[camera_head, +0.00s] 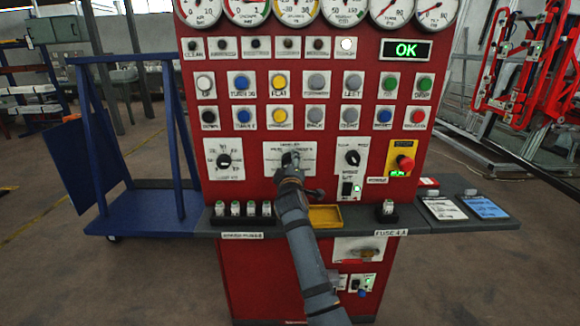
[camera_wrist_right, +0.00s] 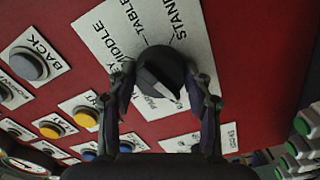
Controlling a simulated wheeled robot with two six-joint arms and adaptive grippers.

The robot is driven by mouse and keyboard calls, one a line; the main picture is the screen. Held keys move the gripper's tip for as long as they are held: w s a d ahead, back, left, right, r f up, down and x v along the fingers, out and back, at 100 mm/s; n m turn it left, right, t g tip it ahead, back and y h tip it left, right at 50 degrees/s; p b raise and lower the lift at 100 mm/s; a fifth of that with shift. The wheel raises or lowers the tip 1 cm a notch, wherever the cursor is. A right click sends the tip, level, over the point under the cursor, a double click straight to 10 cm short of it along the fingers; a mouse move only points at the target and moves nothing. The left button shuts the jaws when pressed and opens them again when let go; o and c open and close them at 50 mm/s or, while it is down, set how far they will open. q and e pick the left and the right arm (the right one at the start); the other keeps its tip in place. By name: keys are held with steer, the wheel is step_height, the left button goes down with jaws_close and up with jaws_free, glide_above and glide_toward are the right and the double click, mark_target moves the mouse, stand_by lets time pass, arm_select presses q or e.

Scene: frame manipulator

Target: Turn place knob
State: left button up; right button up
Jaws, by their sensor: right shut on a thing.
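The place knob (camera_wrist_right: 160,72) is a black round knob on a white label plate (camera_wrist_right: 110,30) on the red panel. The plate carries words such as TABLE, STAND and MIDDLE. The knob's white mark points to the lower right in the right wrist view. My right gripper (camera_head: 291,168) is at this plate in the head view and mostly hides the knob there. In the right wrist view its two fingers (camera_wrist_right: 163,84) are shut on the knob, one on each side. My left gripper is not in view.
Black selector knobs stand to the left (camera_head: 223,160) and right (camera_head: 352,157) of the gripper. A red emergency button (camera_head: 405,163) is farther right. A shelf (camera_head: 450,214) with fuses and a yellow tray (camera_head: 325,216) juts out below. A blue cart (camera_head: 140,210) stands left.

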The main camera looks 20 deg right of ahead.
steer(key=m+b, duration=0.1)
steer(key=m, duration=0.2)
steer(key=shift+f+m, duration=0.15)
steer(key=shift+m, duration=0.25)
steer(key=m+b, duration=0.1)
steer(key=m, duration=0.1)
steer(key=shift+m, duration=0.4)
steer(key=m+b, duration=0.1)
steer(key=m, duration=0.2)
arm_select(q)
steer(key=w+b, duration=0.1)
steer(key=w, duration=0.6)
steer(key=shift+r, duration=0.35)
arm_select(e)
steer(key=shift+m, duration=1.5)
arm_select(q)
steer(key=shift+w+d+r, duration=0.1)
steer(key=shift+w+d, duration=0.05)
arm_select(e)
steer(key=o, duration=1.2)
steer(key=shift+c, duration=0.2)
